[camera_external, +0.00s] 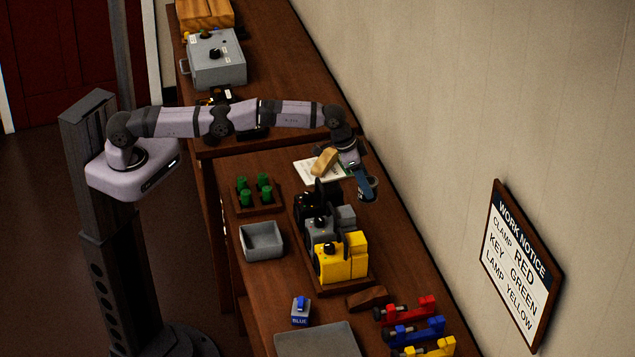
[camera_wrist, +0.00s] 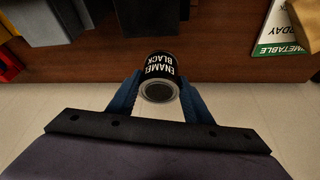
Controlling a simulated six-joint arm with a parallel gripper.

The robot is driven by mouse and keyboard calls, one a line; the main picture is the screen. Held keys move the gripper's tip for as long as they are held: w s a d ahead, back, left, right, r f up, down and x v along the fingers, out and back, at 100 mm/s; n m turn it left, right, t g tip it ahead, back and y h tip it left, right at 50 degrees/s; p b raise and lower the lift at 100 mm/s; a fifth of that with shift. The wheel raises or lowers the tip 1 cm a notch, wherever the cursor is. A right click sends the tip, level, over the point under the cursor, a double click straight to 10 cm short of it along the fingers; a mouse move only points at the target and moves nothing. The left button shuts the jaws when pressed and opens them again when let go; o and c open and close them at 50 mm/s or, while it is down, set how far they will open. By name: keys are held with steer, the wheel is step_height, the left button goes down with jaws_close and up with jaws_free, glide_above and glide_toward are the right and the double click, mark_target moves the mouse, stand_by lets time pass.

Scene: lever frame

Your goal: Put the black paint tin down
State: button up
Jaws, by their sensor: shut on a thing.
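The black paint tin (camera_wrist: 160,73) sits between the two blue fingers of my gripper (camera_wrist: 156,95) in the wrist view, with the white words ENAMEL BLACK on its side. My gripper is shut on it. In the external view the tin (camera_external: 370,189) shows as a small dark cylinder at my gripper (camera_external: 364,182), over the wall side of the brown bench (camera_external: 385,247). I cannot tell whether the tin touches the bench top.
Black, grey and yellow toy-like machines (camera_external: 341,262) stand close by. A paper (camera_external: 308,172) with a tan block (camera_external: 324,161) lies behind my gripper. A grey tray (camera_external: 262,240) and a rack of green pegs (camera_external: 255,192) stand left. The wall (camera_external: 450,110) is close on the right.

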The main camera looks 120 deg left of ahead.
mark_target(364, 199)
step_height(364, 199, down, 3)
steer(key=shift+r+b, duration=0.1)
steer(key=shift+b, duration=0.85)
steer(key=shift+f, duration=2.15)
steer(key=shift+f, duration=0.25)
steer(key=o, duration=1.3)
steer(key=shift+r, duration=0.4)
steer(key=shift+s+r, duration=0.1)
steer(key=shift+r, duration=0.1)
steer(key=shift+b+v, duration=1.5)
steer(key=shift+v, duration=4.1)
steer(key=shift+s+d, duration=0.1)
steer(key=shift+s, duration=0.05)
